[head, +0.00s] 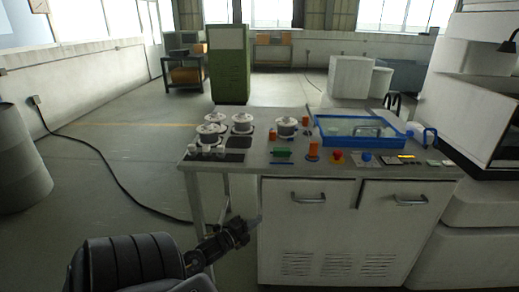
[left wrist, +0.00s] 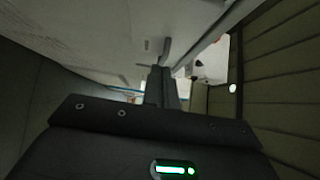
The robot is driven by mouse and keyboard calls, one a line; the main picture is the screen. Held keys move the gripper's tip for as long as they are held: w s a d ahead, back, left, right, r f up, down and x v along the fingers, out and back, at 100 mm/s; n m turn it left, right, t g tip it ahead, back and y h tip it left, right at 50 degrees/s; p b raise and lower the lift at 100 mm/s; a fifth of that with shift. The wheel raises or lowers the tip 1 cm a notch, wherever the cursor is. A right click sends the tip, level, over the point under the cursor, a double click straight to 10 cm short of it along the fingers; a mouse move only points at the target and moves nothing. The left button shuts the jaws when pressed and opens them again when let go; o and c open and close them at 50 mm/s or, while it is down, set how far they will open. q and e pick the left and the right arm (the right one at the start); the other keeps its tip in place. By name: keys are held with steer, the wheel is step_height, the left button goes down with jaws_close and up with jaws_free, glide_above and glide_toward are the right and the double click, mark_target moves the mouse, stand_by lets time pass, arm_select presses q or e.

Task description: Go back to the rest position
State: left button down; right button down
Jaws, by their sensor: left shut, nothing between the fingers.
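My left gripper (head: 256,220) is in the head view, low in front of the bench's left front corner and below the level of its top. In the left wrist view its fingers (left wrist: 163,68) are together with nothing between them. I cannot tell whether it touches the cabinet front. My right gripper is not in the head view.
The grey workbench (head: 340,180) stands close ahead and carries lidded white pots (head: 212,130), a blue-rimmed tray (head: 400,128) and a red button (head: 337,156). A white machine (head: 470,100) stands at the right. A black cable (head: 100,160) crosses the open floor at the left.

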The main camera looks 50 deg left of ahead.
arm_select(q)
steer(key=s+f+n+g+y, duration=0.1)
steer(key=s+f+n+g, duration=0.3)
steer(key=f, duration=0.6)
steer(key=s+f+n+g, duration=0.2)
steer(key=s+f+n, duration=0.1)
steer(key=s+f, duration=0.55)
steer(key=s+f+n+g+y, duration=0.1)
steer(key=s+f+n+g, duration=0.3)
steer(key=f, duration=0.7)
steer(key=s+d+f+n+g+h, duration=0.25)
steer(key=s+d+f+g, duration=0.35)
steer(key=s+d+f, duration=1)
steer(key=s+d+f+n+g+h, duration=0.1)
steer(key=s+d, duration=0.4)
steer(key=d, duration=0.6)
steer(key=shift+f, duration=0.5)
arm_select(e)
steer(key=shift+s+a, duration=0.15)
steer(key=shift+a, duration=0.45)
